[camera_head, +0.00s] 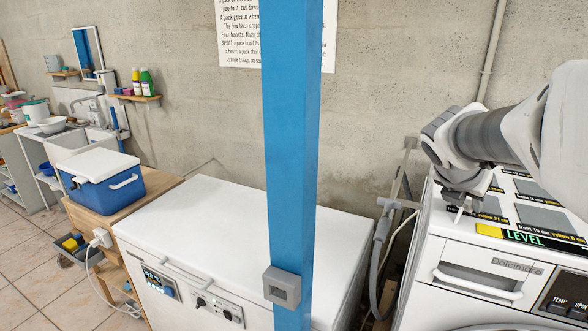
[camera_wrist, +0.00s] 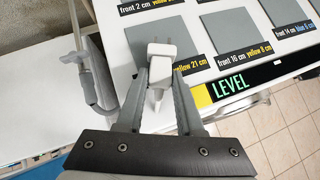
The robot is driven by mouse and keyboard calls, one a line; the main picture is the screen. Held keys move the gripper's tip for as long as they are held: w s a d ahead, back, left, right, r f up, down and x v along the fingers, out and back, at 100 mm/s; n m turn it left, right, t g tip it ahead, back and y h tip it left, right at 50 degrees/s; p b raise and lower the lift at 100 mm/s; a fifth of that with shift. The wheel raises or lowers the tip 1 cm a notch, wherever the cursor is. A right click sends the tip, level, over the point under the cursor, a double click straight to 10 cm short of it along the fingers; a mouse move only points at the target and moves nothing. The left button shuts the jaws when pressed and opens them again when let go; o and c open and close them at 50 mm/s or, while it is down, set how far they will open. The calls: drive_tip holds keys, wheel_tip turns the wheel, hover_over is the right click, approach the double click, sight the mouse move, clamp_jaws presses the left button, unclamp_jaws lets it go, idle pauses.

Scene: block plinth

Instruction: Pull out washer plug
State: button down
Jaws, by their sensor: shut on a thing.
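My gripper (camera_wrist: 160,88) is shut on a white plug (camera_wrist: 158,66). The plug's two prongs point away from my gripper, and its short white body sits between the fingers. In the head view my gripper (camera_head: 463,207) is at the front left of the washer's top, over the grey squares. The washer (camera_head: 455,247) is white, with a yellow and black LEVEL strip along its top front edge. A grey socket box (camera_head: 282,287) is on the blue post, with no plug in it.
The blue post (camera_head: 290,140) stands in front of a white chest (camera_head: 240,215). A grey hose (camera_head: 380,245) runs down beside the washer. A blue and white cooler (camera_head: 100,185) sits on a wooden bench at left, with another white plug (camera_head: 101,238) by it.

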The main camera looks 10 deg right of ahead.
drive_tip(key=shift+f, duration=0.5)
idle(0.3)
drive_tip(key=shift+c, duration=2.3)
unclamp_jaws()
drive_tip(key=shift+r, duration=0.1)
